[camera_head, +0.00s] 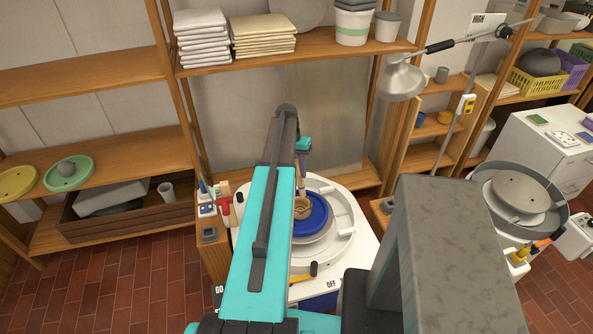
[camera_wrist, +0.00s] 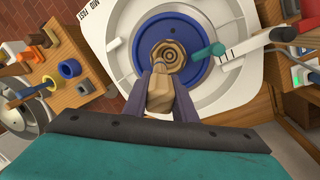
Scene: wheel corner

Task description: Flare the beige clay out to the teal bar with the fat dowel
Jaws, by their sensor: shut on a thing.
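The beige clay (camera_wrist: 175,54) sits on the blue disc (camera_wrist: 196,75) of the wheel and shows ringed bands from above in the wrist view. The clay (camera_head: 302,209) also shows in the head view, low on the disc. My gripper (camera_wrist: 168,84) is shut on the fat wooden dowel (camera_wrist: 159,95), between its two purple fingers. The dowel's far end overlaps the clay in the wrist view; I cannot tell whether they touch. The teal bar (camera_wrist: 207,53) lies just right of the clay, over the disc, on a white pointer arm (camera_wrist: 243,45). A gap shows between clay and bar.
A white splash pan (camera_wrist: 118,50) rings the disc. Small tools and pots (camera_wrist: 68,68) stand on a wooden shelf at the left of the wrist view. A lamp (camera_head: 403,78) hangs at the right in the head view, and a second wheel (camera_head: 518,192) stands farther right.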

